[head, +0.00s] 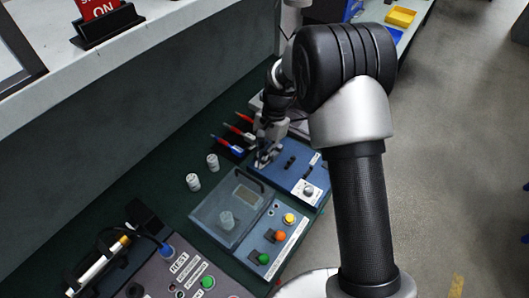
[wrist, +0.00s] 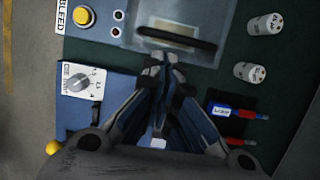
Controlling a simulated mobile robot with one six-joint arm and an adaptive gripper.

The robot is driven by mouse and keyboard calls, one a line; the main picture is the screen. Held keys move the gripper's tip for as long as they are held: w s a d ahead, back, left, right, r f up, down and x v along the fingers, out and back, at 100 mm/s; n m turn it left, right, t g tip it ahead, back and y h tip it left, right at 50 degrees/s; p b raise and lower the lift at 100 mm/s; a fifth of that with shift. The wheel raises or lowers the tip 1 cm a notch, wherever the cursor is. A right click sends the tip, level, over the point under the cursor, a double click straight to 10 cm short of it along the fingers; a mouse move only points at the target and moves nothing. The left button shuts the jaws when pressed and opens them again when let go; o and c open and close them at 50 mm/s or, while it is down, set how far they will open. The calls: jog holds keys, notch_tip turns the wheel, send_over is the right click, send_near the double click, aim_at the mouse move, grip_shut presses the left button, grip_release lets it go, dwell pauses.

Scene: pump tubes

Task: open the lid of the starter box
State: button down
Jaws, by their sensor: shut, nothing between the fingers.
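The box with a clear lid (head: 222,205) stands on the green bench top in the head view, its panel (head: 275,235) carrying yellow, orange and green buttons. I take it as the starter box. In the wrist view a black handle bar (wrist: 176,38) runs across the near end of the lid. My gripper (wrist: 163,60) is shut and empty, its fingertips close to the handle. I cannot tell if they touch it. In the head view my gripper (head: 264,160) is at the lid's far end.
A blue box with a dial (head: 308,190) stands just beyond. Two white cylinders (head: 193,182) (head: 212,162) stand left of the lid. Red and blue tools (wrist: 236,113) lie in a dark holder. A grey TEST box (head: 185,275) is at the near left.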

jog(key=b+x, duration=0.1)
jog(key=x, duration=0.5)
jog(key=shift+w+r, duration=0.15)
jog(key=shift+r, duration=0.05)
